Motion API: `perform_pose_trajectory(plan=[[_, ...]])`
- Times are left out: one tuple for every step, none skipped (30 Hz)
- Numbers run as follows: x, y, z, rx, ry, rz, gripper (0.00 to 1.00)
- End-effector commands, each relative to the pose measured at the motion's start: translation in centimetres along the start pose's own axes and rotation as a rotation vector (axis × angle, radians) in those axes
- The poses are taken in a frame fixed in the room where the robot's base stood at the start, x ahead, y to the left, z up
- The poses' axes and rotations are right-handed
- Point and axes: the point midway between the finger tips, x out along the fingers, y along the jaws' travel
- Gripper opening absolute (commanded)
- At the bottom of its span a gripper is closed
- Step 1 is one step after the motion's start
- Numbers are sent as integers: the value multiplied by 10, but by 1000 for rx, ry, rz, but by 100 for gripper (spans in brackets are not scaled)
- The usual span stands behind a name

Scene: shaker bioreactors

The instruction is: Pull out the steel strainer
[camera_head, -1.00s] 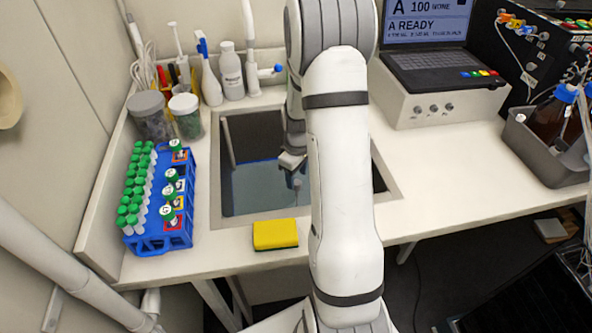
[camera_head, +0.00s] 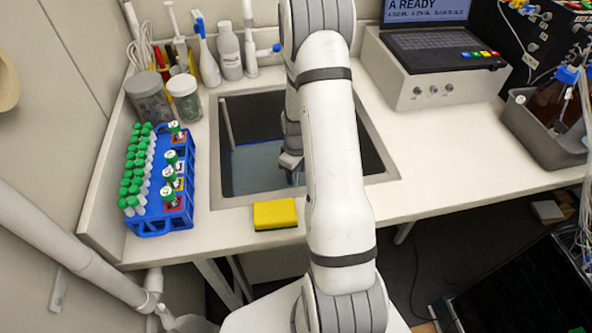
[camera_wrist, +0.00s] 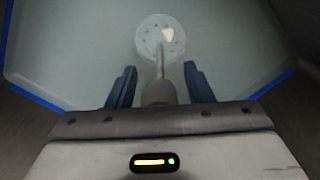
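The steel strainer (camera_wrist: 160,73) shows in the wrist view as a grey upright handle, with a pale round perforated disc at its far end holding a small whitish piece. The sink (camera_head: 226,187) in the head view holds bluish liquid, which fills most of the wrist view. My gripper (camera_wrist: 160,76) reaches down into the sink, and in the wrist view its two blue fingers are apart on either side of the handle, with gaps on both sides. In the head view my gripper (camera_head: 294,172) is partly hidden by my arm, and I cannot make out the strainer there.
A yellow sponge (camera_head: 275,214) lies at the sink's front edge. A blue rack (camera_head: 150,228) with green-capped tubes stands left. Jars (camera_head: 185,98) and bottles (camera_head: 230,52) stand behind it. A laptop on a white box (camera_head: 430,90) is at the right. The counter right of the sink is clear.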

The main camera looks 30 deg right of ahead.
Motion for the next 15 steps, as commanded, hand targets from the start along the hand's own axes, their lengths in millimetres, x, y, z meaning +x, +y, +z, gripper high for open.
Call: perform_pose_trajectory(plan=[[0, 0, 0, 0, 0, 0, 43], [0, 0, 0, 0, 0, 0, 40], [0, 0, 0, 0, 0, 0, 37], [0, 0, 0, 0, 0, 0, 34], [0, 0, 0, 1, 0, 0, 32], [0, 0, 0, 1, 0, 0, 29], [0, 0, 0, 1, 0, 0, 26], [0, 0, 0, 1, 0, 0, 24], [0, 0, 0, 1, 0, 0, 20], [0, 0, 0, 1, 0, 0, 18], [0, 0, 0, 1, 0, 0, 16], [0, 0, 0, 1, 0, 0, 12], [0, 0, 0, 1, 0, 0, 10], [0, 0, 0, 1, 0, 0, 7], [0, 0, 0, 1, 0, 0, 4]])
